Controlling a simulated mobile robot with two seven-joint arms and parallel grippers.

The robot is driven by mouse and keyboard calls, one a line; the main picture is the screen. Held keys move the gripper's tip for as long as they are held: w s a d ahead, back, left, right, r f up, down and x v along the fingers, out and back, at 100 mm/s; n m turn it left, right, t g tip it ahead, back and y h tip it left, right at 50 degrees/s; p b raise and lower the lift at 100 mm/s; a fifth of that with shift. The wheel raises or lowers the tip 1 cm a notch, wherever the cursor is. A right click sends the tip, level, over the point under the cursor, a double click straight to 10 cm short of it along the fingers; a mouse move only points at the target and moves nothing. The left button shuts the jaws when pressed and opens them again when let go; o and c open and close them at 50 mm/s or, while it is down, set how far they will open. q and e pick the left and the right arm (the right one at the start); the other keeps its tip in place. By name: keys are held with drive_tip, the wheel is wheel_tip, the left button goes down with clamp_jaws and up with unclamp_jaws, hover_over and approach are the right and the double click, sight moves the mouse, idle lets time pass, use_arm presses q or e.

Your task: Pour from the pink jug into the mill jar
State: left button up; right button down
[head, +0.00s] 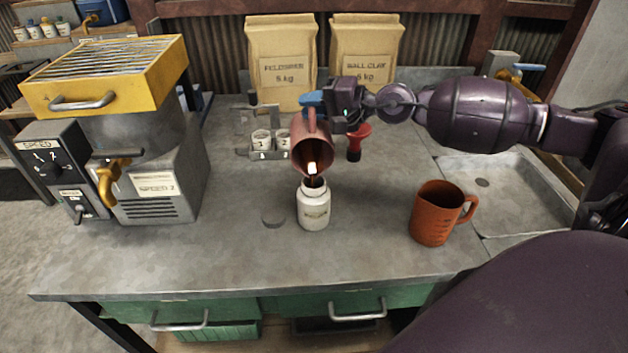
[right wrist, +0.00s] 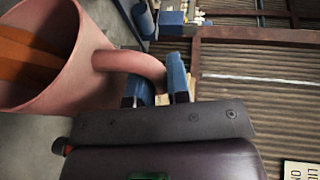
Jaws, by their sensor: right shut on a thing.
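The pink jug (head: 311,152) is tilted over the white mill jar (head: 313,208), its mouth pointing down at the jar's opening. A dark stream shows between the jug's lip and the jar. My right gripper (head: 318,100) is shut on the jug's handle, above and behind the jar. In the right wrist view the jug (right wrist: 85,60) shows orange-brown contents inside, and the blue fingers of the gripper (right wrist: 158,85) close on its handle. The jar stands upright on the bench. The inside of the jar is hidden. My left gripper is not in view.
An orange-red jug (head: 432,215) stands on the right, near the sink tray (head: 510,195). A red funnel-like object (head: 358,141) and a rack of small cups (head: 262,143) stand behind. The yellow-topped mill (head: 150,150) fills the left.

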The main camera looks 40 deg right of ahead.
drive_tip(key=shift+s+a+r+n+p, duration=0.1)
drive_tip(key=shift+s+a+n+p, duration=0.1)
drive_tip(key=shift+s+n+p, duration=0.15)
drive_tip(key=shift+s, duration=0.15)
idle(0.7)
drive_tip(key=shift+a, duration=0.1)
